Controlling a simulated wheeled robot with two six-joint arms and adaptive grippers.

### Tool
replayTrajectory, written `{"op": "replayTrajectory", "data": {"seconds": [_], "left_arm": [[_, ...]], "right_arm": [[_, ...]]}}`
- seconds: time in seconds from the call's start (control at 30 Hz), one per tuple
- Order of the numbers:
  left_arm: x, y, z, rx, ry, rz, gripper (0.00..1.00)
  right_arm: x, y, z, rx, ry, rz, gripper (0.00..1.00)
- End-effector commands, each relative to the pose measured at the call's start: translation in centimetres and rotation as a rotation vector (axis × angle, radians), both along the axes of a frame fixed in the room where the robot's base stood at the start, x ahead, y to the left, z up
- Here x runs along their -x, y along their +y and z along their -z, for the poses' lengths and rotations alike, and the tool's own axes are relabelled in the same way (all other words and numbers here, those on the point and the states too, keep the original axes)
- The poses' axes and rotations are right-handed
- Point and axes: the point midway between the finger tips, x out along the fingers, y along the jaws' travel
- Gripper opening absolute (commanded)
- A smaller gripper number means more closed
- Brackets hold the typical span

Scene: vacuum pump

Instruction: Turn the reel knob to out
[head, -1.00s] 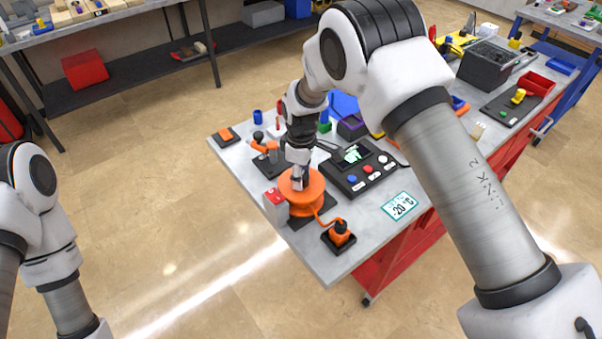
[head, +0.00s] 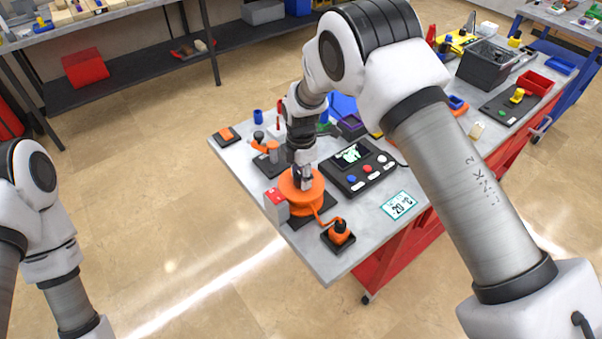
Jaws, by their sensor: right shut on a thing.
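The orange reel (head: 309,203) stands on a dark base plate near the left front part of the grey table. My right gripper (head: 301,184) points down onto the middle of the reel's top. It is shut on the reel knob, which the fingers largely hide. The knob's exact angle and any markings are too small or covered to read. An orange hose runs from the reel to a small orange fitting (head: 340,233) on a black base. My left arm is at the left edge, and its gripper is out of view.
A grey and red box (head: 276,205) stands close at the reel's left. A black control panel (head: 358,167) with coloured buttons lies to the right. An orange valve piece (head: 265,146) is behind. A -20 °C card (head: 399,205) lies at the front right.

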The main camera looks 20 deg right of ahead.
Motion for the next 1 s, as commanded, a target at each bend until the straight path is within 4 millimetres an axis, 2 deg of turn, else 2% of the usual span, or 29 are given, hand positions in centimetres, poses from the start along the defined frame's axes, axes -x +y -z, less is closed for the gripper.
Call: {"op": "replayTrajectory", "data": {"seconds": [0.3, 0.8, 0.83, 0.87, 0.9, 1.0], "left_arm": [[0.0, 0.0, -0.17, 0.0, 0.0, 0.0, 0.4], [0.0, 0.0, -0.17, 0.0, 0.0, 0.0, 0.4], [0.0, 0.0, -0.18, 0.0, 0.0, 0.0, 0.4], [0.0, 0.0, -0.18, 0.0, 0.0, 0.0, 0.4], [0.0, 0.0, -0.18, 0.0, 0.0, 0.0, 0.4], [0.0, 0.0, -0.19, 0.0, 0.0, 0.0, 0.4]], "right_arm": [[0.19, -0.01, 0.2, 0.0, 0.006, -0.122, 0.08], [0.17, -0.02, 0.19, 0.0, 0.005, -0.142, 0.08], [0.16, -0.02, 0.19, 0.0, 0.005, -0.142, 0.53], [0.16, -0.02, 0.18, 0.0, 0.005, -0.142, 0.64], [0.14, -0.01, 0.16, 0.0, 0.004, -0.142, 0.68], [0.09, -0.01, 0.12, 0.001, 0.003, -0.141, 0.68]]}}
